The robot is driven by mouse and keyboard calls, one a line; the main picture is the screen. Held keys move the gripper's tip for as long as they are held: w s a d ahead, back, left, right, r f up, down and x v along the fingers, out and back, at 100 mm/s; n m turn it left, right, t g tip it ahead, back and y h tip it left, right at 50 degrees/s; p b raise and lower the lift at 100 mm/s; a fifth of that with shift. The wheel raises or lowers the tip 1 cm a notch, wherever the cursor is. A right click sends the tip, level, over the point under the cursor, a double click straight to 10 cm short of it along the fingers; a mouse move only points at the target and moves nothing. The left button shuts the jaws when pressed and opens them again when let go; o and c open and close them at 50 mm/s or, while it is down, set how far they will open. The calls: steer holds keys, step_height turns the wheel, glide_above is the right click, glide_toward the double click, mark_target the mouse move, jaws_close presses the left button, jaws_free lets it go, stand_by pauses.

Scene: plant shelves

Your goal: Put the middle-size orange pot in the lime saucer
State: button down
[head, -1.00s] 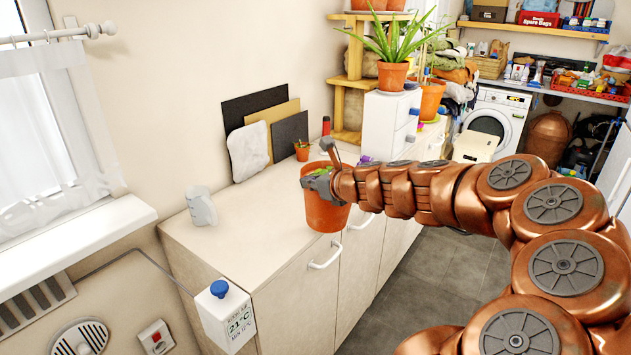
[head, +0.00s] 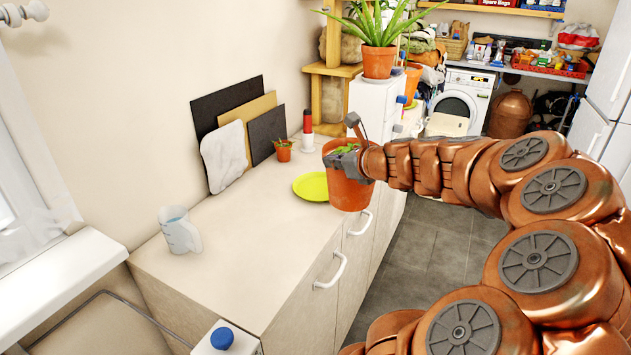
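An orange pot (head: 347,190) with a green plant in it hangs at my gripper (head: 352,160), in front of the counter's edge in the head view. My gripper is at the pot's rim and appears shut on it; the fingertips are partly hidden. The lime saucer (head: 311,187) lies flat on the counter just left of the pot and behind it, with its right edge covered by the pot. A small orange pot (head: 284,154) with a plant stands farther back on the counter. A larger orange pot (head: 379,62) with a spiky plant stands on the white drawer unit.
The pale counter (head: 240,255) has free room in front of the saucer. A white jug (head: 179,231) stands at its left. Boards (head: 226,105) lean on the wall. A red and white bottle (head: 307,132) stands behind the saucer. White drawers (head: 372,102) stand at the back right.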

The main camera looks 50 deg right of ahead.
steer(key=w+d+f+p, duration=0.1)
steer(key=w+d, duration=0.3)
steer(key=w, duration=1.1)
steer(key=shift+w+f+p, duration=0.2)
steer(key=shift+p, duration=0.6)
steer(key=shift+a+f, duration=0.1)
steer(key=shift+f, duration=1.65)
steer(key=c, duration=1.3)
jaws_free()
steer(key=shift+f, duration=0.1)
